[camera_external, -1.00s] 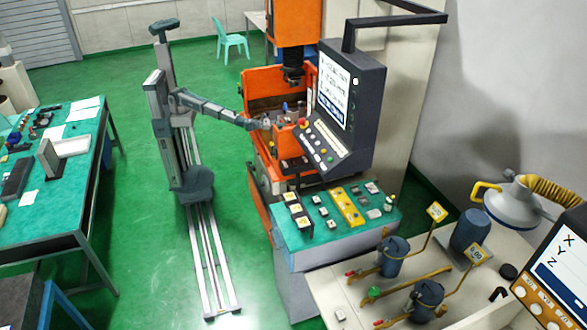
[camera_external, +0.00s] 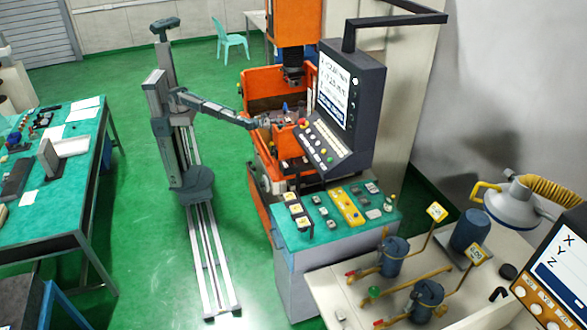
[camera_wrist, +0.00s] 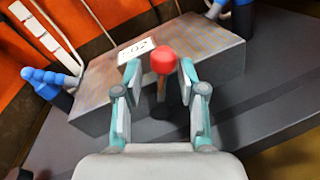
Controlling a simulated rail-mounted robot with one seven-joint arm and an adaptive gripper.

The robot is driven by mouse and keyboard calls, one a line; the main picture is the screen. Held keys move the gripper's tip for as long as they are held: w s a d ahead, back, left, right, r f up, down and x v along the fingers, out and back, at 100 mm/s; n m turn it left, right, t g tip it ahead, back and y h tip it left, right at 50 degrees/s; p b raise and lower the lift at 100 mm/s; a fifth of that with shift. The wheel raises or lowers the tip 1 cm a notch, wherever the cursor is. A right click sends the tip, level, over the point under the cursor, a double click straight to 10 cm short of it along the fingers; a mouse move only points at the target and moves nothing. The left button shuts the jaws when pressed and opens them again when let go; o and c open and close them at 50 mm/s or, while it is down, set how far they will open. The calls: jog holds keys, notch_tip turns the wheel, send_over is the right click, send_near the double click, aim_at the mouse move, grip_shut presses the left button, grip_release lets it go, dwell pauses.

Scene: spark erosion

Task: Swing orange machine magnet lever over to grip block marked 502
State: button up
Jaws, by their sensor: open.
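The orange machine (camera_external: 292,30) stands at the centre back in the external view, with its open orange tank (camera_external: 262,84) below the head. In the wrist view a grey block (camera_wrist: 205,55) carries a white label (camera_wrist: 136,49) that appears to read 502. A lever with a red ball knob (camera_wrist: 164,60) stands at the near side of the block. My gripper (camera_wrist: 160,82) is open, with one finger on each side of the knob and its stem. I cannot tell whether either finger touches the lever. In the external view my gripper (camera_external: 265,121) is small inside the tank area.
A blue nozzle (camera_wrist: 48,82) stands left of the block, and another blue part (camera_wrist: 240,18) is behind it at right. The control panel with screen (camera_external: 350,85) hangs close right of my gripper. A green-topped bench (camera_external: 310,238) stands in front.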

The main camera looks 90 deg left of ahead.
jog(key=shift+s+a+f, duration=0.1)
jog(key=shift+s, duration=0.25)
jog(key=s+d, duration=0.2)
jog(key=s, duration=0.9)
jog(key=shift+r, duration=0.4)
jog(key=shift+s, duration=0.1)
